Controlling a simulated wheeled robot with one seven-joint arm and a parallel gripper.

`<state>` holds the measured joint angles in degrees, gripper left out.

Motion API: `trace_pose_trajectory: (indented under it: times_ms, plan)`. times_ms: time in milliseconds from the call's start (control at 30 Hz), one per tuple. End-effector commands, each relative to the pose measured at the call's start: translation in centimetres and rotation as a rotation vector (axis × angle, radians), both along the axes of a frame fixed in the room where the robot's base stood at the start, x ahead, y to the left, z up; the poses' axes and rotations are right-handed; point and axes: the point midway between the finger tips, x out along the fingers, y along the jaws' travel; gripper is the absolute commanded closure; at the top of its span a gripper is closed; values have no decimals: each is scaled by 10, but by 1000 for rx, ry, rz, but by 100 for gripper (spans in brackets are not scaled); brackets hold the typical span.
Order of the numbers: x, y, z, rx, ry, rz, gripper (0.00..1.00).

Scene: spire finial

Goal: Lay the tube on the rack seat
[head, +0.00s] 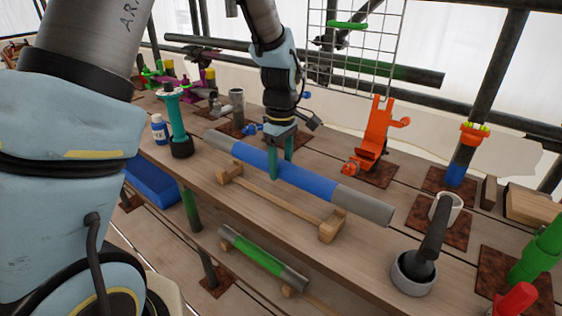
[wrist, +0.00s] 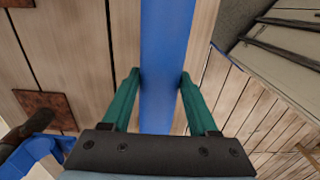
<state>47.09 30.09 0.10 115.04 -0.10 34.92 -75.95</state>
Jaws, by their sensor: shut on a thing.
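The tube (head: 310,183), blue with grey ends, runs slantwise across the middle of the head view. My gripper (head: 281,158) is shut on its blue middle, one teal finger on each side. In the wrist view the blue tube (wrist: 166,45) passes lengthwise between the fingertips of my gripper (wrist: 160,76). The wooden rack (head: 275,200) has a low rail with a seat block at each end, at the table's front edge. The tube appears above and slightly behind it, roughly parallel. The gap between tube and seats is hard to judge.
A green tube (head: 258,258) lies on a lower shelf. A grey mortar with pestle (head: 414,273) stands to the right, near the tube's right end. An orange stand (head: 375,140) is behind the tube. A teal post (head: 176,115) and blue bottle (head: 159,130) stand left.

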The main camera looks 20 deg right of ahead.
Motion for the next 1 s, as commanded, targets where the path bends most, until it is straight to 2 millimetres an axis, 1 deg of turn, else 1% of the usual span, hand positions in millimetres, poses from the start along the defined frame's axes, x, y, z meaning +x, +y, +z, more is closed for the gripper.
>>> trace_pose_trajectory:
  times_ms: [33, 700, 1000]
  plan:
    - [0, 0, -5, -2, -1, 0, 100]
    - [1, 0, -48, -1, -2, 1, 100]
    - [1, -1, -60, -1, -2, 0, 100]
